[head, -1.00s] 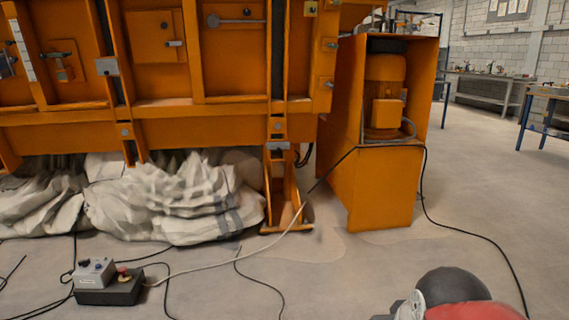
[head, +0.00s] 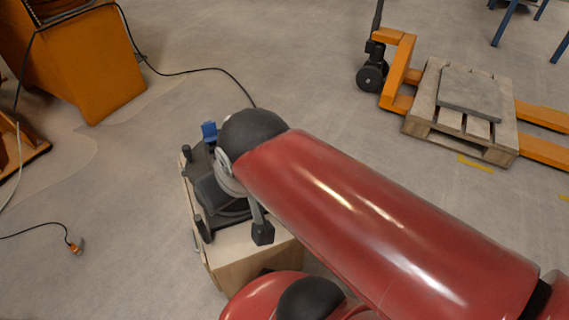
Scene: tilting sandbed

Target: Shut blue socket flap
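A small blue piece (head: 209,131), which looks like the blue socket flap, stands up at the far end of a dark device (head: 222,192) on a pale wooden box (head: 232,262). The socket under it is too small to make out. My red arm reaches in from the lower right and its black joint hides the device's right side. Part of my gripper (head: 258,226) seems to show below that joint, as a grey finger with a black tip over the box. It is on the near side of the blue piece and apart from it. Its opening is hidden.
An orange cabinet (head: 85,62) stands at the upper left, with a black cable (head: 190,72) running to the device area. An orange pallet truck (head: 398,72) with a wooden pallet (head: 462,132) is at the upper right. A cable with an orange plug (head: 75,247) lies at left. Floor between is clear.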

